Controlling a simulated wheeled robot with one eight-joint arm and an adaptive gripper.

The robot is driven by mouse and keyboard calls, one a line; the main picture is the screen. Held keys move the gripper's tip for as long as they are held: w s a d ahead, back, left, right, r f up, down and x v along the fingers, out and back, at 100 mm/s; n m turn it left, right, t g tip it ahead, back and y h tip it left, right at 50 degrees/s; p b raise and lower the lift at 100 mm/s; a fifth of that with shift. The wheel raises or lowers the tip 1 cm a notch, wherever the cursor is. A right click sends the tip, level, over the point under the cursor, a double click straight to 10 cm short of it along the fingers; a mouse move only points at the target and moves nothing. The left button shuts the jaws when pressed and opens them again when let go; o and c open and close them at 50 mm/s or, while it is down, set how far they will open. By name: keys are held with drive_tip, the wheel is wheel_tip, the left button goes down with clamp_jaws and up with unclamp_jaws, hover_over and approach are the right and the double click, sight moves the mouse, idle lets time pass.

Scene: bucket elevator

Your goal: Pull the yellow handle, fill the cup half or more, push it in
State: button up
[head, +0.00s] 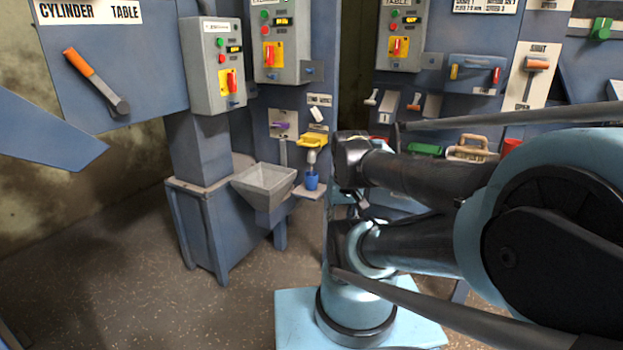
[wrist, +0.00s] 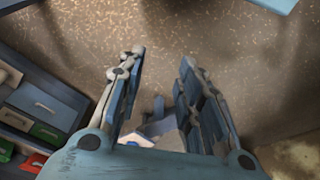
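In the head view the yellow handle (head: 312,141) sits on the machine front, just left of my dark arm link. The blue cup (head: 312,182) stands upright below it on a small ledge (head: 308,193). I cannot see what is in the cup. My gripper (wrist: 162,58) is open and empty in the wrist view, its two fingers apart over bare speckled floor. Neither handle nor cup can be clearly made out in the wrist view. My gripper cannot be clearly made out in the head view, where my arm covers much of the right side.
A grey hopper (head: 263,180) stands left of the cup, below a purple lever (head: 281,125). Control boxes with red switches (head: 232,82) hang above. Drawers (wrist: 42,105) show at the left of the wrist view. The floor (head: 120,235) at the left is clear.

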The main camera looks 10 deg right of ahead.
drive_tip(key=shift+c, duration=0.3)
drive_tip(key=shift+s+r, duration=0.15)
drive_tip(key=shift+s, duration=0.05)
drive_tip(key=c, duration=0.5)
drive_tip(key=shift+s+r+n, duration=0.1)
drive_tip(key=shift+r+n, duration=0.2)
clamp_jaws()
drive_tip(key=w+r+n+t+h, duration=0.15)
drive_tip(key=w+r+n, duration=0.25)
drive_tip(key=w+n, duration=0.45)
drive_tip(key=w+r+n+h, duration=0.2)
drive_tip(key=w+r+n, duration=0.3)
drive_tip(key=w, duration=0.6)
drive_tip(key=w+a+n+t+h, duration=0.1)
drive_tip(key=w+a+n+t, duration=0.1)
drive_tip(key=w+a+n, duration=0.6)
drive_tip(key=w+a+n+t+h, duration=0.2)
drive_tip(key=w+a+n, duration=0.4)
drive_tip(key=w, duration=0.5)
drive_tip(key=w+d+f, duration=0.5)
drive_tip(key=w+d, duration=0.2)
drive_tip(key=w, duration=0.2)
drive_tip(key=shift+w+d, duration=0.2)
